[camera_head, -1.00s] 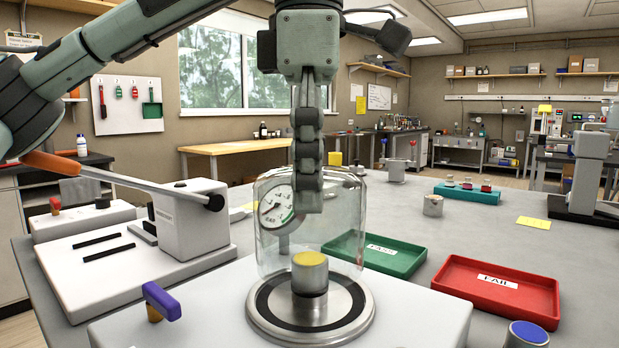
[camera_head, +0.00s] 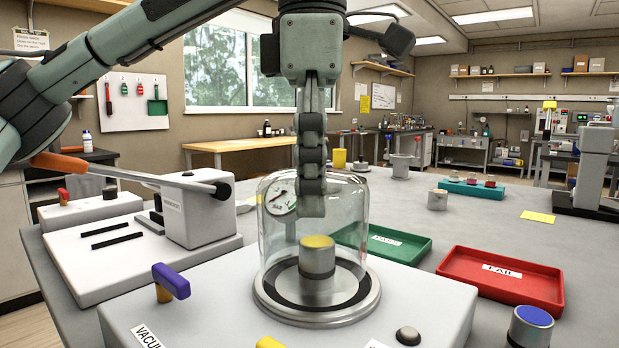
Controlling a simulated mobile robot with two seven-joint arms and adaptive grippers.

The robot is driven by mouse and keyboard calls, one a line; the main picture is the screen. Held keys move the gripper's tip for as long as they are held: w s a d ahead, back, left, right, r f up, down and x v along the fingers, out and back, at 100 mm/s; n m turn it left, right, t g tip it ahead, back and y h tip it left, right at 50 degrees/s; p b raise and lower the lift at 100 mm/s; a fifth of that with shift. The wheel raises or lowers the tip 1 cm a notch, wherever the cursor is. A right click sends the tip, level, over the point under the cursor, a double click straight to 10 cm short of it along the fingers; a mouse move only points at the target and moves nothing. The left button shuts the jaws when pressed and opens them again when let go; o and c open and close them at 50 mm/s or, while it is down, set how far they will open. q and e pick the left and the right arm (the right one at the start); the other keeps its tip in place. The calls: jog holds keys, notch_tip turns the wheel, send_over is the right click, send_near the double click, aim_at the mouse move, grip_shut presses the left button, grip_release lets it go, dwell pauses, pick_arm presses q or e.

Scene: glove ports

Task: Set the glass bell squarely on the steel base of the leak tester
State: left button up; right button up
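The clear glass bell (camera_head: 352,225) is upright over the steel base (camera_head: 368,300) of the leak tester in the head view. It surrounds a grey cylinder with a yellow top (camera_head: 317,262). The bell's lower edge is close to the base's dark ring; I cannot tell whether it touches or sits squarely. My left gripper (camera_head: 311,195) points down at the bell's top, seen edge-on. Its near finger overlaps the glass, the other finger is hidden, and it moves together with the bell, so it appears shut on it. My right gripper is not in view.
A green tray (camera_head: 412,252) and a red tray (camera_head: 540,290) lie right of the tester. A dial gauge (camera_head: 280,197) stands behind the bell. A purple-handled lever (camera_head: 172,281) is at the left, and a blue-topped cylinder (camera_head: 530,328) at front right. A lever press (camera_head: 195,215) stands left.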

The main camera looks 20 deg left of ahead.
pick_arm(q)
jog(key=shift+s+d+f+b, duration=0.15)
jog(key=shift+f+b, duration=0.2)
jog(key=shift+f, duration=0.2)
jog(key=shift+s+f+b, duration=0.15)
jog(key=shift+f+b, duration=0.15)
jog(key=shift+f, duration=0.25)
jog(key=shift+w, duration=0.15)
jog(key=shift+w+d, duration=0.1)
jog(key=shift+w+r+p, duration=0.35)
jog(key=shift+r+p, duration=0.4)
jog(key=shift+p, duration=0.25)
jog(key=shift+w+r+p, duration=0.2)
jog(key=shift+r+p, duration=0.15)
jog(key=shift+p, duration=0.15)
jog(key=shift+w+r+p, duration=0.1)
jog(key=shift+r+p, duration=0.5)
jog(key=shift+p, duration=0.05)
jog(key=shift+a+r+p, duration=0.25)
jog(key=shift+r+p, duration=0.05)
jog(key=shift+p, duration=0.05)
jog(key=shift+d+r+p, duration=0.1)
jog(key=shift+r+p, duration=0.7)
